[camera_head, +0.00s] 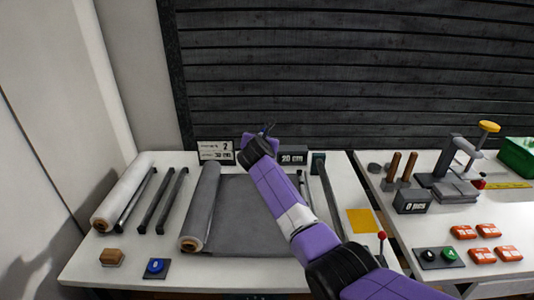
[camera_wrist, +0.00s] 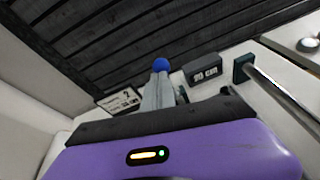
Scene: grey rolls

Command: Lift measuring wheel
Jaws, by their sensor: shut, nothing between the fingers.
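My gripper (camera_head: 267,130) is raised above the back of the left table, in front of the dark slatted wall. I cannot clearly pick out the measuring wheel; my arm hides part of the cloth and the table's back. A dark readout box marked 20 cm (camera_head: 293,156) stands just right of my gripper, and it also shows in the wrist view (camera_wrist: 202,69). A grey cloth (camera_head: 240,225) lies unrolled from a grey roll (camera_head: 203,200).
A white roll (camera_head: 122,193) and dark bars (camera_head: 160,200) lie at the left. A sign (camera_head: 216,151) stands at the back. A long rail (camera_head: 329,198) runs right of the cloth. The right table holds a press (camera_head: 455,180), a counter box (camera_head: 411,201) and several orange packs (camera_head: 484,256).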

